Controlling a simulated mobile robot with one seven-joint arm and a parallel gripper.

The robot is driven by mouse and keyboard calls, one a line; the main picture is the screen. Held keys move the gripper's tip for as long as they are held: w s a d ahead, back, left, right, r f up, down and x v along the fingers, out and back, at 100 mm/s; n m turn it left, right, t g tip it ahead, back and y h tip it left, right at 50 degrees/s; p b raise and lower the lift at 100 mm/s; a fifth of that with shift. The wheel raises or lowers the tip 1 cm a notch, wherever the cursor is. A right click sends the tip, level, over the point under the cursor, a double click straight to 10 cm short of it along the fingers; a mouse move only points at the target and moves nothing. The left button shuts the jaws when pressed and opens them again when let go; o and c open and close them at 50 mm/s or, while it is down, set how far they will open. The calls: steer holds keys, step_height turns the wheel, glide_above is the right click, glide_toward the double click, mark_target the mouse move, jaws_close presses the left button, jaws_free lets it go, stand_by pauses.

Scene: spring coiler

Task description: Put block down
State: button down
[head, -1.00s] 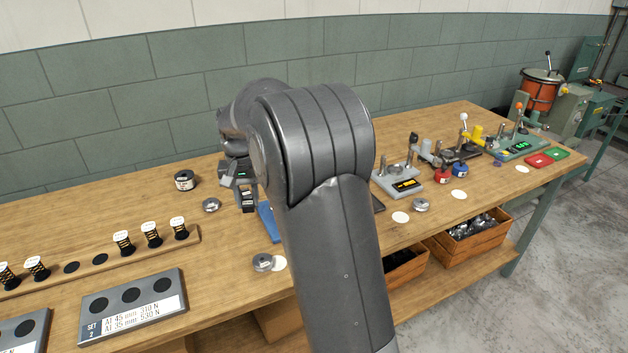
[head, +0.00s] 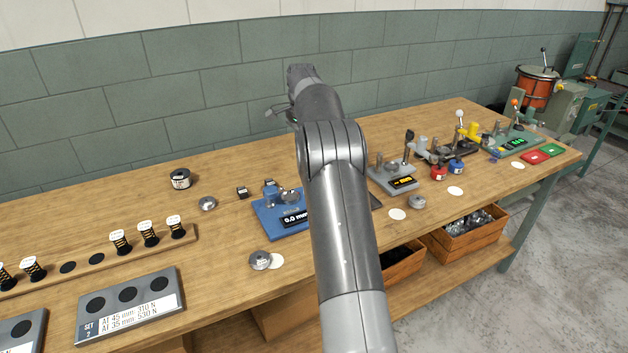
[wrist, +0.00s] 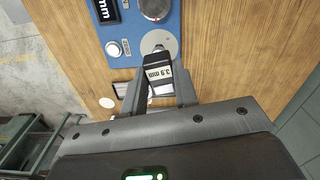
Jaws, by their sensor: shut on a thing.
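In the wrist view my gripper (wrist: 160,88) is shut on a small dark block (wrist: 157,62) with a white label that seems to read "3.9 mm". The block is between the fingertips, above the table, and overlaps the edge of a round grey plate on the blue gauge (wrist: 118,42). I cannot tell whether it touches the plate. In the head view the blue gauge (head: 268,228) reads "0.0 mm". My arm hides the held block and fingertips there. Another small dark block (head: 242,192) sits on the table left of the gauge.
The wooden bench (head: 225,245) holds a dark-sided reel (head: 180,179), metal discs, a spool rack (head: 100,258) and a grey SET 2 board (head: 132,298). A grey gauge (head: 395,180) and other devices stand to the right. The wall is behind the bench.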

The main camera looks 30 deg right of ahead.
steer(key=d+f, duration=0.1)
steer(key=d+f+m, duration=0.1)
steer(key=f, duration=0.1)
steer(key=d+f+m, duration=0.1)
steer(key=d+f, duration=0.1)
steer(key=shift+w, duration=0.25)
glide_above(282, 188)
step_height(282, 188, down, 7)
steer(key=shift+f, duration=2.2)
steer(key=c, duration=1.1)
jaws_free()
steer(key=shift+f, duration=0.15)
steer(key=shift+c, duration=0.2)
